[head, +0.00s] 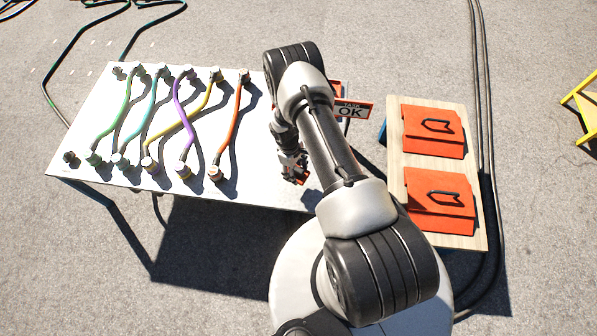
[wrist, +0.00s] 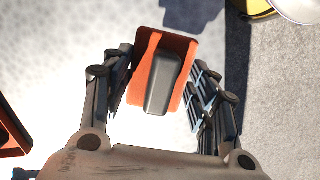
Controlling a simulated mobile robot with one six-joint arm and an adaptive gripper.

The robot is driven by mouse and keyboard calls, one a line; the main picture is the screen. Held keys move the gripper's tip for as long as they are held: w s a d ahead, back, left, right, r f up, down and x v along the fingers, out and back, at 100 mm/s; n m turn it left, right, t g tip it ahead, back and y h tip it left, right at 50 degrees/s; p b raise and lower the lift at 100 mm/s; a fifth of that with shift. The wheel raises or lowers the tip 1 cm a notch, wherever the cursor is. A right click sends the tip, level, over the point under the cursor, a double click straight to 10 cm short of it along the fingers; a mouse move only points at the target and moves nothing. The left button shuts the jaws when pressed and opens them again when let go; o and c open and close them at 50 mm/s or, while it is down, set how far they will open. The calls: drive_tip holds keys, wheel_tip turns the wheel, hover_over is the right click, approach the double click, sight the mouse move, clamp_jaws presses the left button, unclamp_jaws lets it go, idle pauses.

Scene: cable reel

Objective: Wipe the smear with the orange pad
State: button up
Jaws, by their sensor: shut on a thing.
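My gripper (wrist: 165,85) is shut on the dark grip of the orange pad (wrist: 146,60) in the wrist view. In the head view my gripper (head: 293,165) is over the right part of the white table (head: 265,185), with a bit of orange (head: 301,179) showing below the fingers. The pad is over the pale table surface (wrist: 70,40); I cannot tell if it touches it. I cannot make out a smear in either view. My arm hides part of the table.
Several coloured cables (head: 235,120) are plugged in across the left and middle of the table. A TASK OK sign (head: 350,110) stands behind my arm. Two orange cases (head: 433,131) lie on a wooden board (head: 397,160) at the right. A yellow frame (head: 580,105) is at the far right.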

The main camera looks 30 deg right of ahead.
sight(307, 183)
wheel_tip(307, 183, down, 7)
drive_tip(key=b, duration=0.3)
drive_tip(key=shift+f+b, duration=0.15)
drive_tip(key=shift+b, duration=0.2)
drive_tip(key=shift+d, duration=0.15)
drive_tip(key=shift+s+d, duration=0.15)
drive_tip(key=shift+d, duration=0.1)
drive_tip(key=shift+c, duration=0.5)
drive_tip(key=shift+s+d+f, duration=0.25)
drive_tip(key=shift+s+d, duration=0.5)
drive_tip(key=shift+d, duration=0.3)
drive_tip(key=shift+c, duration=0.3)
drive_tip(key=shift+s+d, duration=0.2)
drive_tip(key=shift+d, duration=0.15)
drive_tip(key=w+a, duration=0.2)
drive_tip(key=a, duration=0.1)
drive_tip(key=shift+w+a+r+p, duration=0.35)
drive_tip(key=shift+a+r+p, duration=0.05)
drive_tip(key=shift+r, duration=0.05)
drive_tip(key=r, duration=0.2)
drive_tip(key=shift+s+d+r+p, duration=0.1)
drive_tip(key=shift+s+r+p, duration=0.1)
drive_tip(key=shift+r+p, duration=1.5)
drive_tip(key=shift+r, duration=0.95)
